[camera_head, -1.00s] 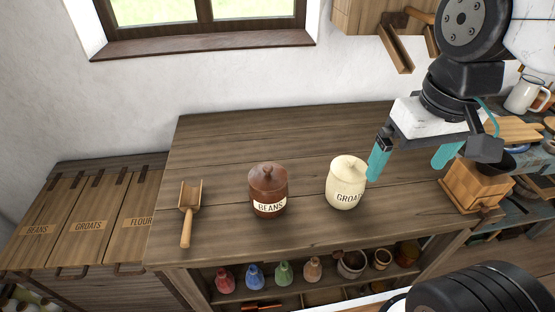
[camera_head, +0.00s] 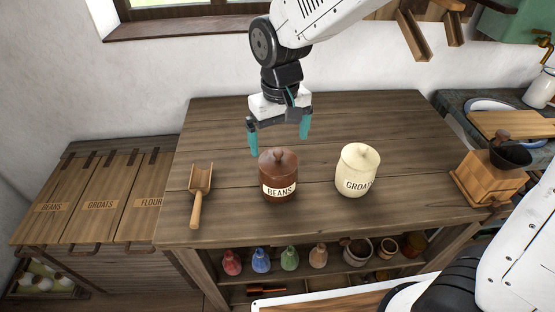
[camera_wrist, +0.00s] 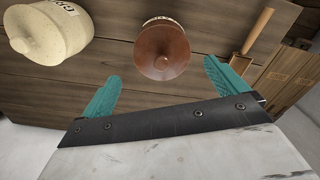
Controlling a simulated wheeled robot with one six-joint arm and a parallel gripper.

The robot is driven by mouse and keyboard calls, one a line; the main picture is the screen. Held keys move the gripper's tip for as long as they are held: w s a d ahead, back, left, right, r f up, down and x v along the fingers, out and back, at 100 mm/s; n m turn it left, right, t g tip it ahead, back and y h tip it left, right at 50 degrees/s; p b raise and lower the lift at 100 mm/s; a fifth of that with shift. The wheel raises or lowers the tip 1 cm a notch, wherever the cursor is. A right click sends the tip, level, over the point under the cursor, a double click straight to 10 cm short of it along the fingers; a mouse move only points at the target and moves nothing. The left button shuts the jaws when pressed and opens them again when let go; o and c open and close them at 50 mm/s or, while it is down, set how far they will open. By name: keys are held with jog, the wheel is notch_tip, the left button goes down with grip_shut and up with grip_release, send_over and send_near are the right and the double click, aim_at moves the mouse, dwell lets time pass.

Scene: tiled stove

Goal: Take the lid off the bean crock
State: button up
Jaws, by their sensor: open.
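The bean crock (camera_head: 279,186) is brown, labelled BEANS, and stands upright on the wooden table. Its lid (camera_head: 278,157), with a small round knob, sits on top. In the wrist view the lid (camera_wrist: 162,50) shows from above, with its knob, beyond and between my fingers. My gripper (camera_head: 279,145) is open and empty, with its teal fingers pointing down, above and a little behind the crock. The fingers are apart from the lid; the wrist view shows my gripper (camera_wrist: 160,90) with a wide gap.
A cream groats crock (camera_head: 353,178) stands to the right of the bean crock. A wooden scoop (camera_head: 198,192) lies to the left. A coffee grinder (camera_head: 487,179) stands at the table's right end. The table (camera_head: 225,120) is bare behind the crocks.

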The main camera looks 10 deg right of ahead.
aim_at(278, 152)
notch_tip(278, 152, down, 5)
jog(key=shift+a+f, duration=0.1)
jog(key=shift+a, duration=0.05)
jog(key=c, duration=1.1)
